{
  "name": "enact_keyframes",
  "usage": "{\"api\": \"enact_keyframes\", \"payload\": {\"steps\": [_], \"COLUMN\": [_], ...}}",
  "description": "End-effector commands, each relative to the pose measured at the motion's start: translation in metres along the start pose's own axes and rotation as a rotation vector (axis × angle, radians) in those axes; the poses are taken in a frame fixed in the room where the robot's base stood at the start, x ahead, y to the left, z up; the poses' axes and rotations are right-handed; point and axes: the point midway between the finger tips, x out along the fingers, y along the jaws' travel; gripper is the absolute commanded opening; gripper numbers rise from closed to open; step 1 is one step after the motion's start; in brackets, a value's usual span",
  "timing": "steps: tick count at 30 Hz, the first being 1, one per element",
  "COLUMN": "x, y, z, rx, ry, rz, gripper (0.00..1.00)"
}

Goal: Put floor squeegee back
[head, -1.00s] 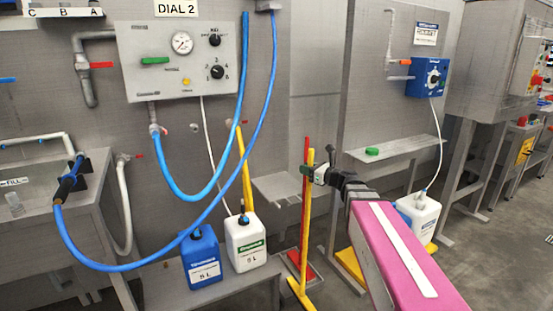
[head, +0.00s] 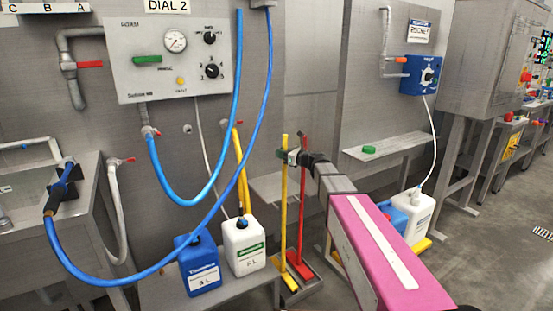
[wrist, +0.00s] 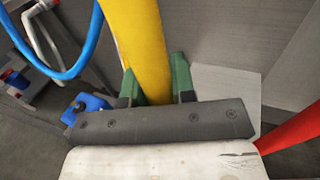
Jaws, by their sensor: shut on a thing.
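The yellow long-handled tool, which I take as the floor squeegee (head: 284,200), stands about upright in the head view, its yellow foot low near a grey floor tray (head: 312,284). Whether the foot rests on the tray or hangs just above it I cannot tell. My gripper (head: 287,154) is shut on the upper part of its handle. In the wrist view the yellow handle (wrist: 138,40) runs between the green fingers of my gripper (wrist: 158,85). A red long-handled tool (head: 303,200) stands just to the right, with a red foot.
A white canister (head: 243,250) and a blue canister (head: 199,268) stand on a low bench at left. Blue hoses (head: 150,272) hang in front of the wall. Another yellow pole (head: 241,170) leans behind the white canister. A narrow shelf (head: 392,146) is at right.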

Motion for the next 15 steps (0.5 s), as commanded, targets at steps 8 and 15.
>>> {"api": "enact_keyframes", "payload": {"steps": [8,15], "x": [0.006,0.019], "y": [-0.005,-0.013], "z": [0.001,0.001], "rx": [0.0,0.0], "ry": [-0.001,-0.001], "rz": [0.0,0.0], "gripper": [0.1,0.1]}}
